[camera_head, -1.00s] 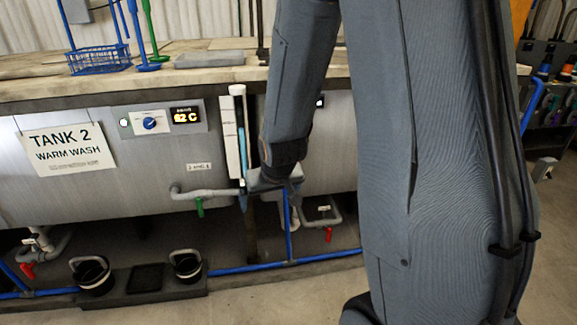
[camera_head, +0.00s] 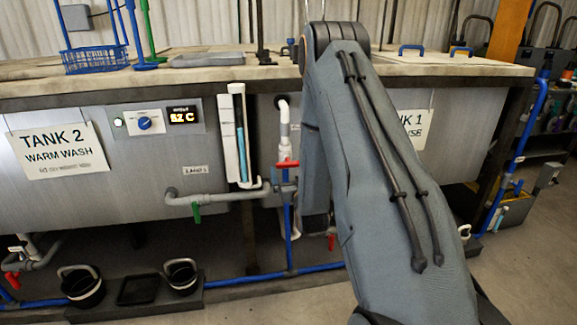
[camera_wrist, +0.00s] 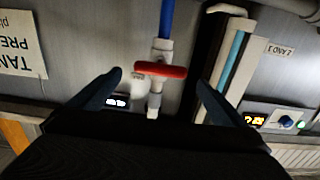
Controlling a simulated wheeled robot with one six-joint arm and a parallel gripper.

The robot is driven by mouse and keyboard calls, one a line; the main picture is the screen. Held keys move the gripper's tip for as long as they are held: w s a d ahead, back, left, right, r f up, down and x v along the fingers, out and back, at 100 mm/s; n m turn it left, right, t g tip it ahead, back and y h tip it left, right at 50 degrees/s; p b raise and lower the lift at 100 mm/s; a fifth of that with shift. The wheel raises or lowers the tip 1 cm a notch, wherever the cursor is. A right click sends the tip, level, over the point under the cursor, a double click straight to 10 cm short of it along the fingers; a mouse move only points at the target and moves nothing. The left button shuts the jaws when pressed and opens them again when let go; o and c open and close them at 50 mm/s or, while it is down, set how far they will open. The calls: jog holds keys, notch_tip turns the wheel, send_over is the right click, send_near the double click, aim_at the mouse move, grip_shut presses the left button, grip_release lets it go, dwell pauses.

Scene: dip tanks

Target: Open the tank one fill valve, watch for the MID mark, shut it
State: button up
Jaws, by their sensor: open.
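A red valve handle (camera_head: 287,163) sits on a white pipe above a blue pipe, left of my arm in the head view. In the wrist view the red handle (camera_wrist: 160,70) lies crosswise to the pipe. My gripper (camera_wrist: 160,78) is open, its two dark fingers on either side of the handle in the picture; I cannot tell whether they touch it. The head view hides my gripper behind my arm. The tank 1 sign (camera_head: 412,125) is partly covered by my arm. A level gauge (camera_head: 240,135) with a blue column stands left of the valve; its marks are unreadable.
Tank 2 (camera_head: 60,195) with its control panel (camera_head: 153,120) is at the left. A grey pipe with a green handle (camera_head: 196,212) runs below the gauge. Buckets (camera_head: 182,277) stand on a low tray. A blue pipe (camera_head: 250,277) runs along the floor. Floor is clear at the right.

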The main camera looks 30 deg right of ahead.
aim_at(290, 165)
jog(key=x, duration=0.6)
jog(key=shift+w+f, duration=0.1)
jog(key=c, duration=1)
